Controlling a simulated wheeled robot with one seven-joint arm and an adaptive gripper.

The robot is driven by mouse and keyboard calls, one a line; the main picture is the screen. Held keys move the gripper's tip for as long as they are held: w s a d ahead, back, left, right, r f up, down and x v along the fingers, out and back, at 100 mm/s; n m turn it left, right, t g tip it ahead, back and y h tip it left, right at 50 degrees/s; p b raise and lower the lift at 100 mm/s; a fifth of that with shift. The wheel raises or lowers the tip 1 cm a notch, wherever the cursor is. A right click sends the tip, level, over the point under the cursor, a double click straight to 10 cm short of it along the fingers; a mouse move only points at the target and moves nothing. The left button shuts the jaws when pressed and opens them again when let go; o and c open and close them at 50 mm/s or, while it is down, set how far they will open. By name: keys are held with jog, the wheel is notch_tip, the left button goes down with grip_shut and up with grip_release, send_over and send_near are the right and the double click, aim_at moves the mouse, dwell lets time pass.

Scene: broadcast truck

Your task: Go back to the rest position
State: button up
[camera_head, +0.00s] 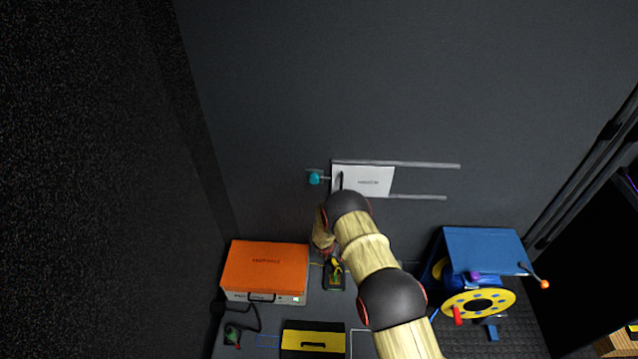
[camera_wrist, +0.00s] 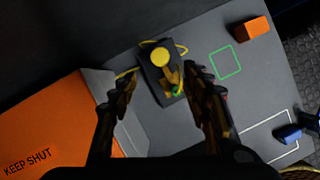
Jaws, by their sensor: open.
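My gripper (camera_wrist: 158,78) is open, with its two fingers apart in the wrist view. Beyond and between the fingers, a small dark device with a yellow round top (camera_wrist: 161,57) stands on the grey work surface (camera_wrist: 212,98). I cannot tell the exact gap between the fingertips and the device, and nothing is clearly held. In the head view my arm reaches down over the bench, and my gripper (camera_head: 325,250) is partly hidden by my own arm just above the dark device (camera_head: 335,275).
An orange-lidded case (camera_head: 266,268) marked "KEEP SHUT" in the wrist view stands left. A blue and yellow cable reel (camera_head: 480,300) stands right. A yellow-black box (camera_head: 313,340) lies in front. A white panel (camera_head: 365,181) on rails is on the wall. An orange block (camera_wrist: 253,28) lies nearby.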

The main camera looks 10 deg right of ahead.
jog(key=s+d+r+m+g+h, duration=0.1)
jog(key=s+d+r+m+g, duration=0.15)
jog(key=s+m, duration=0.3)
jog(key=s+d+r+m+g+h, duration=0.1)
jog(key=s+d+r+m, duration=0.15)
jog(key=s+m, duration=0.35)
jog(key=s+r+m+g+p, duration=0.1)
jog(key=s+r+m, duration=0.25)
jog(key=r, duration=0.65)
jog(key=s+r+m+y, duration=0.1)
jog(key=s+r+m, duration=0.25)
jog(key=r, duration=0.75)
jog(key=s+r+m+g+p, duration=0.1)
jog(key=s+r+m, duration=0.25)
jog(key=r, duration=0.65)
jog(key=s+r+m+t+y+p, duration=0.1)
jog(key=s+r+m+t, duration=0.1)
jog(key=s+r, duration=0.5)
jog(key=s+a+r+m+t+y+p, duration=0.1)
jog(key=s+r, duration=0.6)
jog(key=r, duration=1.1)
jog(key=s+a+r+m+t+y+p, duration=0.1)
jog(key=s+r+m+t+p, duration=0.2)
jog(key=s+r, duration=0.5)
jog(key=shift+a+r+m+t+y, duration=0.25)
jog(key=shift+r+m+t, duration=0.4)
jog(key=shift+r, duration=1.75)
